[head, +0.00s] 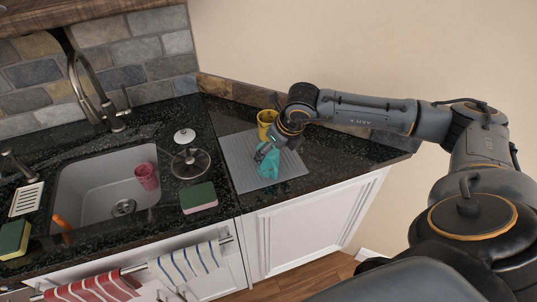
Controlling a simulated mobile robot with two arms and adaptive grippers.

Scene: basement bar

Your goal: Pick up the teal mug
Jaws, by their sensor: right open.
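The teal mug (269,168) stands on a grey ribbed mat (234,152) on the dark counter, right of the sink. My right gripper (263,153) is open at the upper part of the teal mug, and its fingers overlap the mug in the picture. I cannot tell whether the fingers touch it. The gripper and wrist hide part of the mug's top. My left gripper is not in view.
A yellow mug (264,120) stands just behind my right gripper. The sink (90,185) at left holds a pink cup (147,176). A pot lid (190,163) and a sponge (199,198) lie between sink and mat. The counter's right end is clear.

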